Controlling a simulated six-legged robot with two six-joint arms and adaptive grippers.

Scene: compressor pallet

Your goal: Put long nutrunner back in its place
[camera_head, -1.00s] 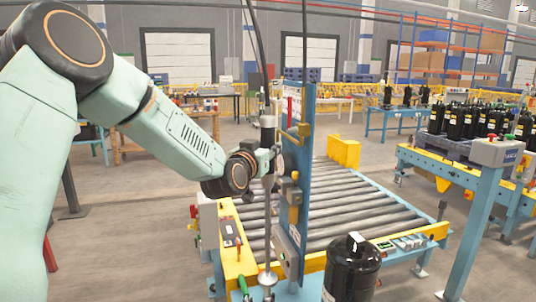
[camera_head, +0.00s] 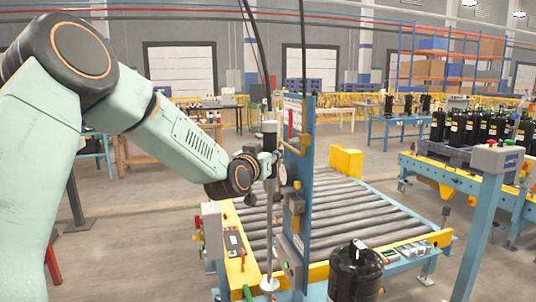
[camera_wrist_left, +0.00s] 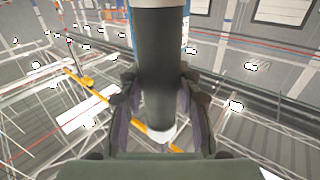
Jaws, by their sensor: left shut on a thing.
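The long nutrunner (camera_head: 269,222) is a tall, thin upright tool with a grey and dark upper body, beside the blue post (camera_head: 306,150). A round pale foot shows at its lower end, over the yellow side of the conveyor. My left gripper (camera_head: 266,165) is shut on its upper body; the fingers are small and partly hidden in the head view. In the left wrist view the tool's dark body (camera_wrist_left: 160,70) stands between the two fingers of the gripper (camera_wrist_left: 160,105). I cannot tell whether the tool touches a holder on the post. My right gripper is not in view.
A roller conveyor (camera_head: 365,218) with a yellow block (camera_head: 346,162) lies behind the post. A black compressor (camera_head: 354,274) stands in front. More black compressors (camera_head: 470,130) stand on a pallet at right. Cables hang from above near the tool.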

